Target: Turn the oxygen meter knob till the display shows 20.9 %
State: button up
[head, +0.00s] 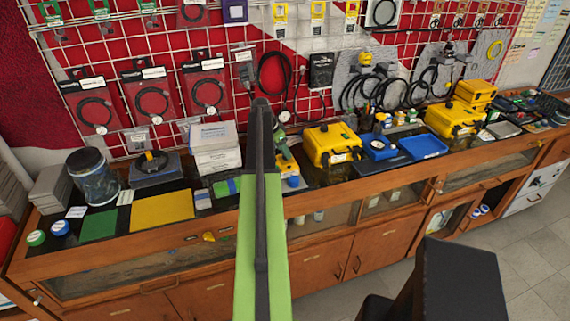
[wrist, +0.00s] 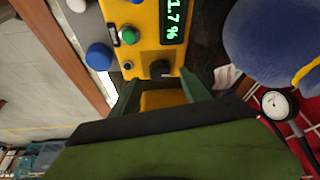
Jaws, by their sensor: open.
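The yellow oxygen meter (wrist: 147,30) fills the upper middle of the wrist view, turned sideways. Its display (wrist: 173,22) shows green characters reading "1.7 %"; the top of the frame cuts it off, so any earlier digit is out of view. A small black knob (wrist: 160,68) sits on the meter below the display. My gripper (wrist: 157,80) is open, with one green finger on each side of the knob's line. The knob is close to the fingertips, with no clear contact. In the head view my arm hides most of the meter.
A large blue rounded object (wrist: 272,42) and a round gauge (wrist: 275,104) are at right. In the head view, a yellow case (head: 331,146) stands on the crowded wooden bench (head: 130,255).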

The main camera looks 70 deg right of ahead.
jog(key=b+x, duration=0.1)
jog(key=x, duration=0.1)
jog(key=shift+f, duration=0.3)
jog(key=shift+r, duration=0.1)
grip_shut()
